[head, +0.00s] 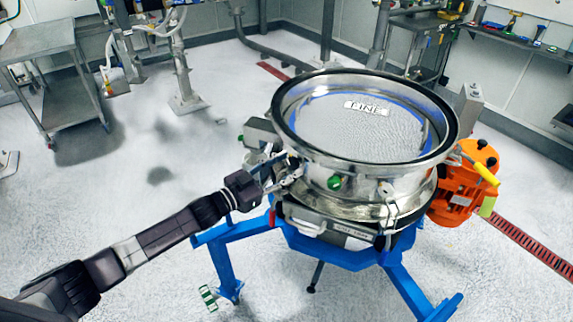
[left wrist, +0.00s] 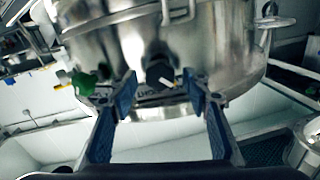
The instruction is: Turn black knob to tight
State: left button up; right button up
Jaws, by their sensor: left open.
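A black knob (left wrist: 159,74) with a pale pointer mark sits on the steel side wall of the round sifter (left wrist: 105,50). It is between the fingertips of my left gripper (left wrist: 163,92) in the left wrist view, with a gap on both sides. In the head view my left gripper (head: 276,168) is at the left side of the sifter (head: 400,182), and I cannot make out the black knob there. The gripper is open and empty. My right gripper is out of view.
A green knob (left wrist: 83,83) is beside my left fingertip; it also shows in the head view (head: 334,183). Clamps (head: 388,205) line the sifter wall. The sifter stands on a blue frame (head: 228,262). An orange unit (head: 460,192) is to its right, a metal cart (head: 45,45) far left.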

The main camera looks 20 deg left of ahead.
pick_arm(q)
jog(key=c, duration=1.2)
jog(key=shift+o, duration=0.2)
jog(key=shift+m, duration=0.4)
jog(key=m+b, duration=0.1)
jog(key=m, duration=0.2)
jog(key=shift+f+m, duration=0.15)
jog(key=shift+m, duration=0.25)
jog(key=m+b, duration=0.2)
jog(key=m, duration=0.2)
jog(key=shift+d+m, duration=0.1)
jog(key=shift+m, duration=0.2)
jog(key=m+b, duration=0.1)
jog(key=m, duration=0.3)
jog(key=shift+f+b, duration=0.1)
jog(key=shift+b, duration=0.3)
jog(key=shift+m+b, duration=0.8)
jog(key=shift+m, duration=1.6)
